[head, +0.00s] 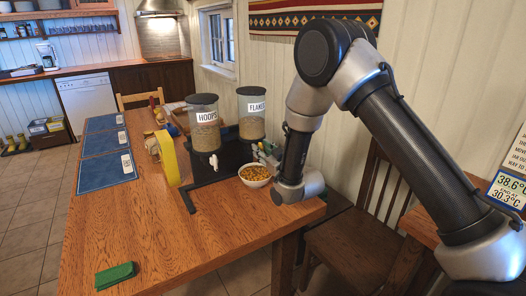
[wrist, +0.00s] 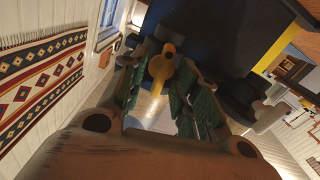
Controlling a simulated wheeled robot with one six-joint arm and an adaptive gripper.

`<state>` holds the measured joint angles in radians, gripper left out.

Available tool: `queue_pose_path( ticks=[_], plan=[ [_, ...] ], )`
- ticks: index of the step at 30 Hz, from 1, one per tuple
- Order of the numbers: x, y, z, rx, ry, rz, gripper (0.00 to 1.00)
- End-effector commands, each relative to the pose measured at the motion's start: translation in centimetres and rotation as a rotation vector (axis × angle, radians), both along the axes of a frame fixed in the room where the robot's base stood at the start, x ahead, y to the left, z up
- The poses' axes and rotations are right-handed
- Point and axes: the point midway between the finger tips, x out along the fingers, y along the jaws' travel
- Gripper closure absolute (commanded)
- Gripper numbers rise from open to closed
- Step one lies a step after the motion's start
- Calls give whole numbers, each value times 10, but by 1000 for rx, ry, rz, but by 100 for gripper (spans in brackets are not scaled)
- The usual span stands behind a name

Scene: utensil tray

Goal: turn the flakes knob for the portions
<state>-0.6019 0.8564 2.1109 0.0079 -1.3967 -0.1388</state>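The flakes dispenser (head: 251,125), a clear canister with a dark lid and a FLAKES label, stands on a dark stand beside the hoops dispenser (head: 204,135). A white bowl (head: 255,184) holding orange-brown cereal sits in front of the flakes dispenser. My gripper (head: 266,153) is just above the bowl, in front of the flakes dispenser. In the wrist view a yellow knob (wrist: 162,66) lies between the green-padded fingertips. The fingers are apart, one on each side of it; I cannot tell whether they touch it. In the head view my gripper hides this knob.
A white knob (head: 213,163) is on the hoops side. Blue placemats (head: 105,172) lie at the left, and a green cloth (head: 115,276) lies at the front. The front middle of the table is clear. A chair (head: 345,245) stands at right.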

Motion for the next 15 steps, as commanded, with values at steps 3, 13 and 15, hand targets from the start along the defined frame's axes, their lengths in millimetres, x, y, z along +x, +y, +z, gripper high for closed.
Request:
queue_pose_path(
  ticks=[3,13,15],
  plan=[
    [1,1,0,0,0,0,69],
    [1,0,0,1,1,0,99],
    [1,0,0,4,3,0,99]
  ],
)
